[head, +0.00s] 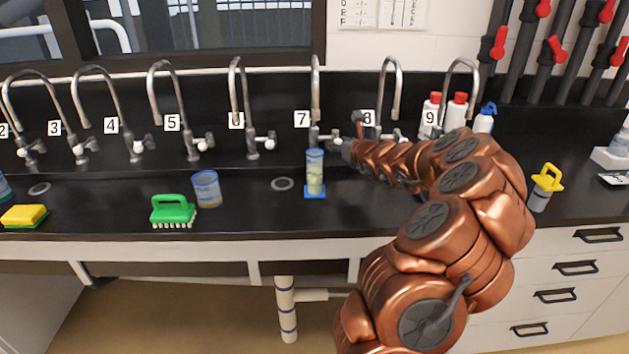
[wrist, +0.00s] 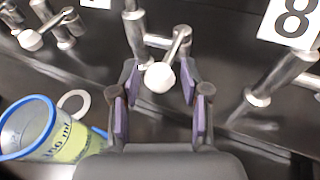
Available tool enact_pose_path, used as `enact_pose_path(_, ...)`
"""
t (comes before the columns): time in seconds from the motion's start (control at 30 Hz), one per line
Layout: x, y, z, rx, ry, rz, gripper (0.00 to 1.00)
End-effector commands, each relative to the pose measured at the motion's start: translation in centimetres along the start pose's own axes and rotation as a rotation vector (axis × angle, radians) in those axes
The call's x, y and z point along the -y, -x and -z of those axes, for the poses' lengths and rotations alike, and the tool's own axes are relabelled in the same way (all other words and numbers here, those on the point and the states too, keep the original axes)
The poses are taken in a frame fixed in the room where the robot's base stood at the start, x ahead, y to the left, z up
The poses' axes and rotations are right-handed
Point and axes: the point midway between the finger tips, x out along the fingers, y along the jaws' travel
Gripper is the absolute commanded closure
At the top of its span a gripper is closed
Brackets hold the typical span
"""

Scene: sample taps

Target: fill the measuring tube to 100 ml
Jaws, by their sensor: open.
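The measuring tube (head: 315,174) stands upright on its blue base on the black counter, in line below the spout of tap 7 (head: 315,95). It has a blue rim and a pale yellow-green section; the level cannot be read. In the wrist view the tube (wrist: 40,130) is at the lower left, partly cut off, with "ml" lettering. My gripper (wrist: 158,82) is open, its two purple-padded fingers on either side of the tap lever's white knob (wrist: 160,77). I cannot tell whether they touch it.
Other numbered taps line the back, with tap 8 (head: 390,85) close on the right. A blue-rimmed beaker (head: 206,189), a green brush (head: 172,211) and a yellow sponge (head: 24,216) are left. Bottles (head: 455,114) and a yellow-handled item (head: 543,186) are right.

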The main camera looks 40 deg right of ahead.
Motion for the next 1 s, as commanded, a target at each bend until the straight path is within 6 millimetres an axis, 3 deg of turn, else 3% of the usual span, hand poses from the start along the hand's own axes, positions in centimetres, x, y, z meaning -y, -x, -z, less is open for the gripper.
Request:
enact_pose_path(0.17,0.2,0.3,0.0,0.000,0.001,0.000,0.54)
enact_pose_path(0.8,0.2,6.3,-0.2,0.003,-0.001,0.000,0.54)
enact_pose_path(1.0,0.1,7.0,-0.1,0.001,0.000,-0.002,0.54)
